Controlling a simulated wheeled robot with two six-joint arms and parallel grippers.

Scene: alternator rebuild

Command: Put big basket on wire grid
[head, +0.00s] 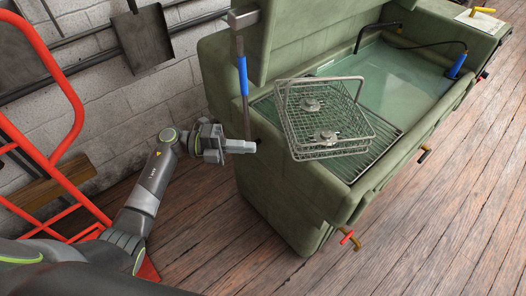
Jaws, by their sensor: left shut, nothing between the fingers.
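The big basket (335,152) is a wire mesh basket with a raised bail handle, holding two small metal parts. It sits at the near left end of the green wash tank, overlapping the wire grid (378,140) in the picture. It looks slightly askew to the grid, and its near left corner reaches toward the tank rim. I cannot tell whether it rests fully flat, as its underside is hidden. My left gripper (250,147) is shut and empty, to the left of the basket and apart from it, beside the tank's end wall. My right gripper is not in view.
The green tank (285,205) holds liquid beyond the grid. A red hand truck (62,170) stands at left by the block wall. The wooden floor in front is clear.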

